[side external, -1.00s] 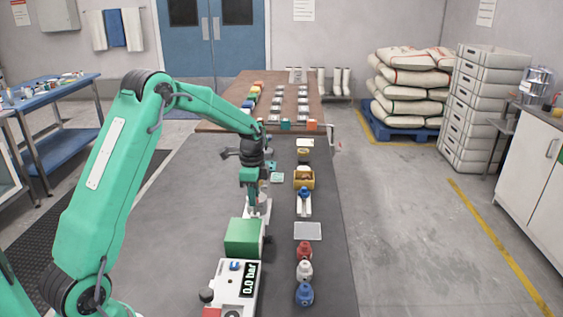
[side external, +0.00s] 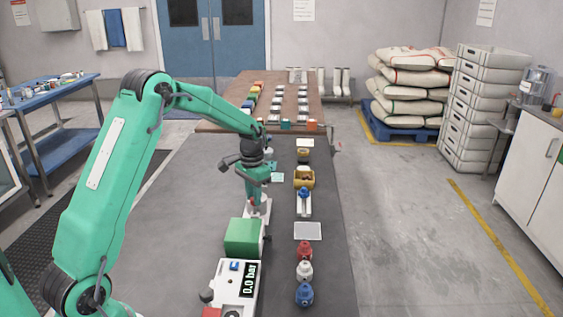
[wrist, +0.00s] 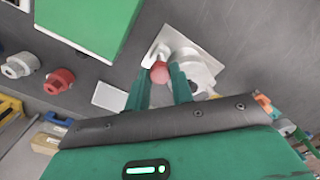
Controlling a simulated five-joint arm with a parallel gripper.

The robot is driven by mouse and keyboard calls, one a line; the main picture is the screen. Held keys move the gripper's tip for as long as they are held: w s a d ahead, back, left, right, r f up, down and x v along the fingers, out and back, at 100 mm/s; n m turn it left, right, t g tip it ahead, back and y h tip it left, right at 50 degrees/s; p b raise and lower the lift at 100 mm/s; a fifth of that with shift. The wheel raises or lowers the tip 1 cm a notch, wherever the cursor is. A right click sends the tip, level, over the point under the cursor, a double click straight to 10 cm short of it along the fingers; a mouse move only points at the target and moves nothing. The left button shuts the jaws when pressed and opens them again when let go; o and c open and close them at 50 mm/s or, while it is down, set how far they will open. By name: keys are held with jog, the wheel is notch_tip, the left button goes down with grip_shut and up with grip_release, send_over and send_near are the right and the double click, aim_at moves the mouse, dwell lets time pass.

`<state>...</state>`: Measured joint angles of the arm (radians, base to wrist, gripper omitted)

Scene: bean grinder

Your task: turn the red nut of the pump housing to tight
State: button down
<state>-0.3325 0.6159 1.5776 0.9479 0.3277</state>
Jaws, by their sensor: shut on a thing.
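The red nut (wrist: 159,72) sits on the pump housing (wrist: 193,68), a pale part on a light square plate, in the wrist view. My gripper (wrist: 162,76) reaches it with its two green fingers, one on each side, shut on the nut. In the side view the red nut (side external: 253,203) shows small just below my gripper (side external: 254,197), and the housing's pale plate (side external: 263,209) is partly hidden behind it. The fingers' exact contact is too small to tell there.
A green block (side external: 242,238) stands close in front of the housing. A gauge box (side external: 226,284) reads 0.0 bar. To the right stand red (side external: 304,250), white (side external: 304,270) and blue (side external: 305,293) fittings. The mat's left side is clear.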

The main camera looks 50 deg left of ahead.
jog(key=n, duration=0.6)
jog(key=shift+n, duration=0.4)
jog(key=c, duration=1.2)
grip_release()
jog(key=shift+r, duration=3.95)
jog(key=shift+d, duration=0.1)
